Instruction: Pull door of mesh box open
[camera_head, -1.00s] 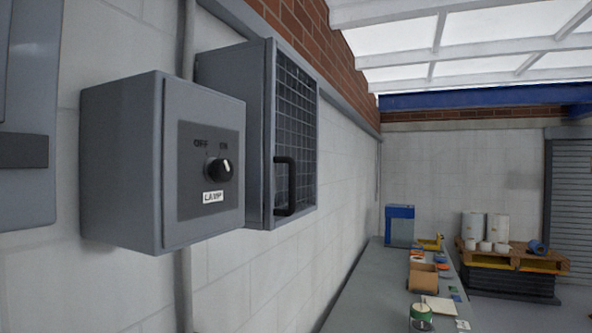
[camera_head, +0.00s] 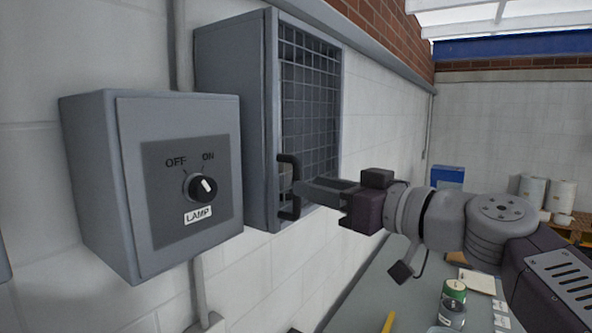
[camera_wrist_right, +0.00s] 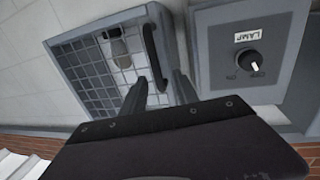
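The grey mesh box (camera_head: 234,110) hangs on the white wall. Its mesh-fronted door (camera_head: 310,95) looks shut, with a black bar handle (camera_head: 289,172) upright near its left edge. My right gripper (camera_head: 298,189) reaches in from the right, with its fingertips at the handle's lower half. In the right wrist view the two fingers (camera_wrist_right: 160,88) are spread, with the handle (camera_wrist_right: 151,52) between or just ahead of them; contact cannot be told. A small pale object (camera_wrist_right: 117,46) shows through the mesh. My left gripper is not in view.
A grey LAMP switch box (camera_head: 150,180) with a black knob juts from the wall just left of the mesh box. Below lies a grey bench (camera_head: 375,280) with a green-topped can (camera_head: 454,292). The space in front of the mesh door is otherwise clear.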

